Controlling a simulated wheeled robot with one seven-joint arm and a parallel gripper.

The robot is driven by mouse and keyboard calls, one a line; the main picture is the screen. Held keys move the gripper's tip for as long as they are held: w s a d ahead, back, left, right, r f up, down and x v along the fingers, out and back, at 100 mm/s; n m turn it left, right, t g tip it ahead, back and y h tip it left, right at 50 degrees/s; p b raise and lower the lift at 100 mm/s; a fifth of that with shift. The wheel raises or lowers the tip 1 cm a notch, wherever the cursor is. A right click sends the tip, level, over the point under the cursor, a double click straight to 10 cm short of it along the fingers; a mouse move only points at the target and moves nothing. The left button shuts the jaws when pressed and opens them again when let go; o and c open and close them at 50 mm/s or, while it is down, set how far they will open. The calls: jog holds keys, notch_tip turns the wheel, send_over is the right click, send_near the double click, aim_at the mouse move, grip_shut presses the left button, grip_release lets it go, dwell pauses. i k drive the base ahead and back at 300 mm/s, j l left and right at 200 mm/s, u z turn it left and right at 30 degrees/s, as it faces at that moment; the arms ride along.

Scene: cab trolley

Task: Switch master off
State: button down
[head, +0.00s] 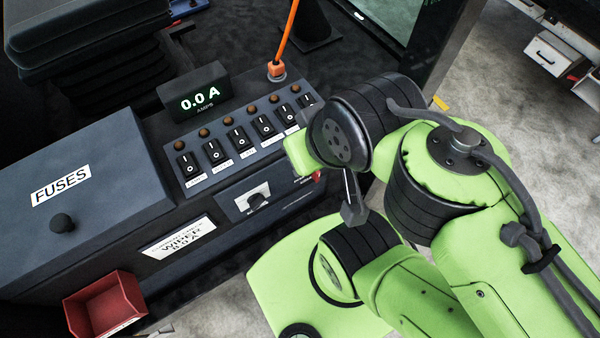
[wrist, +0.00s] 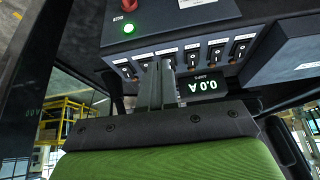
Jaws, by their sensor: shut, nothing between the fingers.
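A red knob (wrist: 129,5) sits at the top of the wrist view, with a lit green lamp (wrist: 128,29) beside it. In the head view only a sliver of red (head: 317,176) shows past my arm. A label near it is too small to read. My gripper (wrist: 162,66) is shut and empty in the wrist view, its fingers in front of the row of rocker switches (wrist: 215,53). Whether it touches one I cannot tell. In the head view the fingers are hidden behind my wrist, at the right end of the switch row (head: 240,139).
A display (head: 196,97) above the switches reads 0.0 A. Brown lamps line the row. A rotary knob (head: 253,201) and a WIPER card (head: 179,237) are on the front face. A FUSES box (head: 110,180), a red bin (head: 104,303) and an orange-shafted lever (head: 286,42) stand nearby.

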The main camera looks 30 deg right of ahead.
aim_at(316, 175)
jog(key=j+z, duration=0.15)
jog(key=j, duration=0.2)
jog(key=k+j+z, duration=0.15)
jog(key=j, duration=0.2)
jog(key=k+j+z, duration=0.15)
jog(key=j, duration=0.2)
jog(key=k+j+z, duration=0.1)
jog(key=j, duration=0.25)
